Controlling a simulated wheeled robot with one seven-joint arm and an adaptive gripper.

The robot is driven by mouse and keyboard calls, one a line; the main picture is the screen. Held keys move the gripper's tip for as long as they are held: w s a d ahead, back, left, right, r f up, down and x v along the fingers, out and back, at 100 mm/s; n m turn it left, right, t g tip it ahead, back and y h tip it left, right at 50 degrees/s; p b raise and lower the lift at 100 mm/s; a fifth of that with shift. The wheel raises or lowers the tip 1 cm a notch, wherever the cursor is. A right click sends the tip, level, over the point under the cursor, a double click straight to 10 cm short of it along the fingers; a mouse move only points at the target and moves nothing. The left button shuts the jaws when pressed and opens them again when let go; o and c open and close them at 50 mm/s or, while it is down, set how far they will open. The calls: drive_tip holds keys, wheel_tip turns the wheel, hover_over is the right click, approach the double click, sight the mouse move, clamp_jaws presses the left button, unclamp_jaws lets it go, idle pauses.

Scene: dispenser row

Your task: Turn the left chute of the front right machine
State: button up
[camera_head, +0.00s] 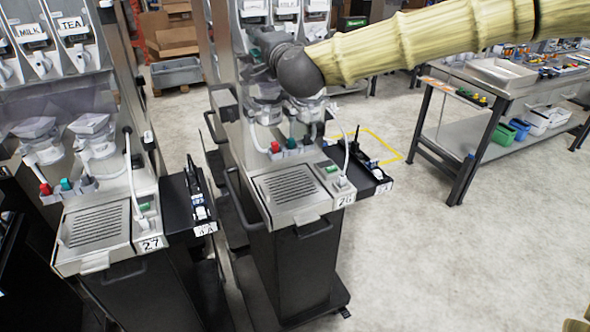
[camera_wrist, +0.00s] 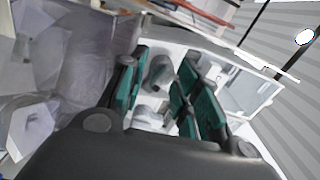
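The front right machine (camera_head: 292,190) stands right of the machine numbered 27 and carries a number plate on its front. Its labelled dispensers sit at the top edge of the head view, partly cut off. My gripper (camera_head: 262,48) is at their height, in front of the left side of the row. It and my wrist hide much of the chutes there. In the wrist view my gripper (camera_wrist: 160,95) has its teal-padded fingers apart. A grey chute-like part (camera_wrist: 159,74) shows in the gap between them; I cannot tell whether they touch it.
The machine numbered 27 (camera_head: 95,215) is close on the left, with MILK and TEA dispensers (camera_head: 75,40). Below my gripper are clear containers and coloured caps (camera_head: 290,145). A workbench (camera_head: 500,85) stands at right. The floor between is mostly free.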

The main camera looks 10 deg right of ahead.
drive_tip(key=n+p, duration=0.6)
drive_tip(key=p, duration=0.1)
drive_tip(key=n+p, duration=0.6)
drive_tip(key=p, duration=0.2)
drive_tip(key=shift+r+n+p, duration=0.2)
drive_tip(key=shift+n+p, duration=0.1)
drive_tip(key=b+v, duration=0.5)
drive_tip(key=v, duration=0.6)
drive_tip(key=s+d+f+n+g+b, duration=0.1)
drive_tip(key=s+f+g+b, duration=0.1)
drive_tip(key=f, duration=1.3)
drive_tip(key=s+d+f+n+g+h+b, duration=0.1)
drive_tip(key=s+d+f+n+g+b, duration=0.1)
drive_tip(key=f, duration=1.3)
drive_tip(key=shift+s+f+g+b, duration=0.3)
drive_tip(key=shift+s+g+b, duration=0.25)
drive_tip(key=shift+g, duration=0.45)
drive_tip(key=shift+h, duration=0.3)
